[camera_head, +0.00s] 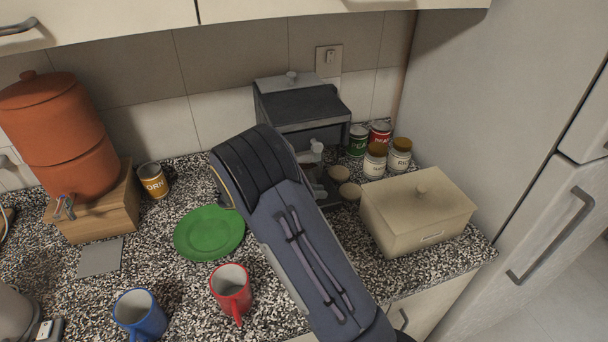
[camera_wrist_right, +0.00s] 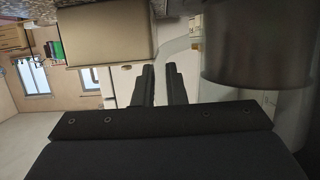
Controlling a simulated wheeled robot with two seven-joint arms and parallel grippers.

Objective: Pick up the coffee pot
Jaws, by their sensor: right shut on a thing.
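The coffee pot (camera_wrist_right: 257,50) shows in the right wrist view as a large dark, partly see-through cylinder at the right. Its pale curved handle (camera_wrist_right: 180,47) reaches towards my fingers. My right gripper (camera_wrist_right: 160,88) is shut on the coffee pot by this handle, with a narrow gap between the two dark fingers. In the head view my right arm reaches to the grey coffee machine (camera_head: 302,103) against the wall and hides most of the pot. My left gripper is not in view.
A beige lidded box (camera_head: 417,210) stands right of my arm. Jars and cans (camera_head: 376,160) stand behind it. A green plate (camera_head: 209,233), red mug (camera_head: 231,290) and blue mug (camera_head: 139,315) are left of my arm. An orange dispenser (camera_head: 62,125) stands on a wooden block. Cabinets overhang the counter.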

